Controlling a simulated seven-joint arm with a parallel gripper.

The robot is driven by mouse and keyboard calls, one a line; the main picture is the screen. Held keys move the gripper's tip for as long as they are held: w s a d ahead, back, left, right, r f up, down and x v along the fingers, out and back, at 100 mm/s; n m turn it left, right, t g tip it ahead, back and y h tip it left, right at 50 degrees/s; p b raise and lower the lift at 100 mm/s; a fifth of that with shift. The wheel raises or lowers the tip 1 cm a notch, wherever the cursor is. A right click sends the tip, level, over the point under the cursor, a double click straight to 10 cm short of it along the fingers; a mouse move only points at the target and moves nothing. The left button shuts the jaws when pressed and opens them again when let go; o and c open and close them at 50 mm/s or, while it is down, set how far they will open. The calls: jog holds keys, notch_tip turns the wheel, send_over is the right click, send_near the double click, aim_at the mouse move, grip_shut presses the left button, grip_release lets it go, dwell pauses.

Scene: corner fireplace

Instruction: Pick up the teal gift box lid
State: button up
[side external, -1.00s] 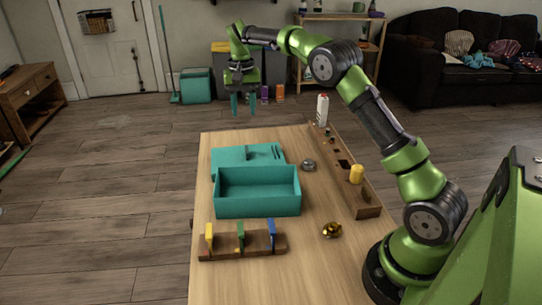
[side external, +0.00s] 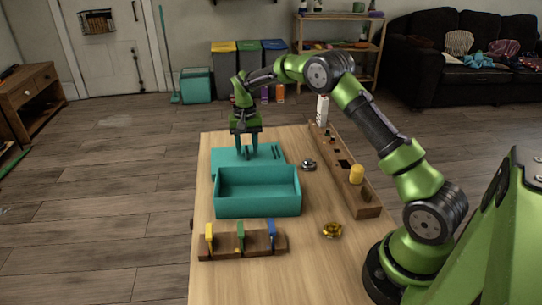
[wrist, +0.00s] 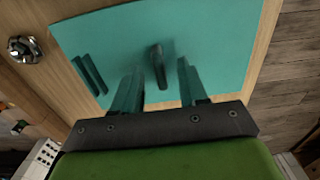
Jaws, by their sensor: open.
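The teal gift box lid (side external: 228,158) lies flat on the table behind the open teal box (side external: 257,203). In the wrist view the lid (wrist: 205,40) fills much of the picture, with a dark upright handle (wrist: 158,66) near its middle and slots toward its left edge. My gripper (side external: 247,156) is over the lid, pointing down. In the wrist view my gripper (wrist: 160,92) is open, with its teal fingers apart on either side of the handle's line. The fingertips look close to the lid; I cannot tell whether they touch it.
A metal knob-like object (side external: 309,165) sits right of the lid. A long wooden rack (side external: 368,202) with a yellow cylinder (side external: 356,174) runs along the right. A wooden holder (side external: 262,244) with coloured pieces and a gold object (side external: 331,230) are in front. Bare table lies between them.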

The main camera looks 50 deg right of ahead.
aim_at(247, 149)
grip_shut()
jog(key=shift+r, duration=0.1)
dwell(0.3)
jog(key=shift+r, duration=0.4)
jog(key=a+r, duration=0.3)
jog(key=r, duration=1)
jog(key=s+a+r+m, duration=0.1)
jog(key=s+a, duration=0.7)
jog(key=s, duration=0.5)
jog(key=shift+r, duration=0.2)
